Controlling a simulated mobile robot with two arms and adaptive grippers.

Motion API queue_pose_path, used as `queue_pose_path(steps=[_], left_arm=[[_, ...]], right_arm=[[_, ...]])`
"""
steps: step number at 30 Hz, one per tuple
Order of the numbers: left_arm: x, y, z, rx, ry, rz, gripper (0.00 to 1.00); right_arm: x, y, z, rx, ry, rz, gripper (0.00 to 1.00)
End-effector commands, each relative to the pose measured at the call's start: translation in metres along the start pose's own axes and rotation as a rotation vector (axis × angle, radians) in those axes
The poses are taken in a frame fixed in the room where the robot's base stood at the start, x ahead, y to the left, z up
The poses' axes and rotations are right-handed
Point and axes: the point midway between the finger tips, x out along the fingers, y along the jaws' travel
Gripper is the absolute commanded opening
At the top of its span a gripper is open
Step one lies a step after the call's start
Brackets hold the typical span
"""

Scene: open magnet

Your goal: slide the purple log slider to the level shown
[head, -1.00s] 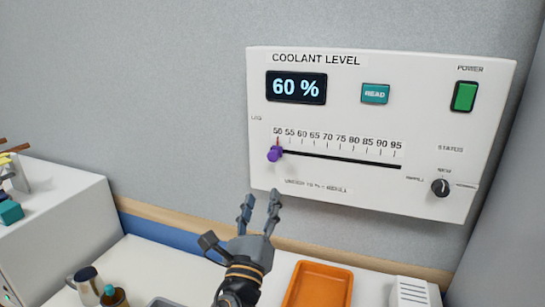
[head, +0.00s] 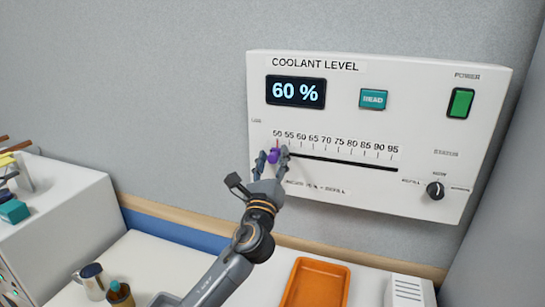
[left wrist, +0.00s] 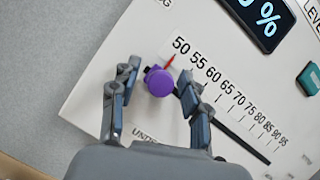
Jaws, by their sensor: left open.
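The white coolant panel (head: 400,90) is on the grey wall, and its display (head: 296,91) reads 60 %. The purple slider knob (head: 274,156) is at the left end of the black slot (head: 340,163), by the 50 mark. It also shows in the left wrist view (left wrist: 159,82), with a red pointer (left wrist: 169,62) near 50. My left gripper (head: 272,155) is open, with one finger on each side of the knob; in the left wrist view (left wrist: 155,85) gaps show between the fingers and the knob. My right gripper is not in view.
The panel also has a teal READ button (head: 373,99), a green power switch (head: 460,103) and a black dial (head: 436,190). Below are an orange tray (head: 318,285), a metal mug (head: 91,280) and a bottle (head: 119,294). The slot right of the knob is clear.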

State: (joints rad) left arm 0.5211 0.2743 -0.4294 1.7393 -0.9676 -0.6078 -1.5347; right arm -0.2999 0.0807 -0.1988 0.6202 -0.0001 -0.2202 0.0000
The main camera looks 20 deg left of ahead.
Motion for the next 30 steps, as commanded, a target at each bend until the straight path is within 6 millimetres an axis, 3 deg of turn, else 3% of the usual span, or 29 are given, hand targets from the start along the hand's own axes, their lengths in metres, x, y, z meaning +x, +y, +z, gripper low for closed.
queue_pose_path(steps=[6,13,20,30], left_arm=[[0.000,0.000,0.000,0.000,0.000,0.000,0.46],[0.000,0.000,0.000,0.000,0.000,0.001,0.00],[0.000,-0.002,-0.001,-0.001,0.000,0.001,0.00],[-0.008,-0.053,-0.020,-0.004,0.001,0.000,0.00]], right_arm=[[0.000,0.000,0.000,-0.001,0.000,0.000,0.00],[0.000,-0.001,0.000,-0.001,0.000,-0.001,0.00],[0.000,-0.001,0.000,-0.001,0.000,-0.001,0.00],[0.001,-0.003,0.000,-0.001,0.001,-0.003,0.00]])
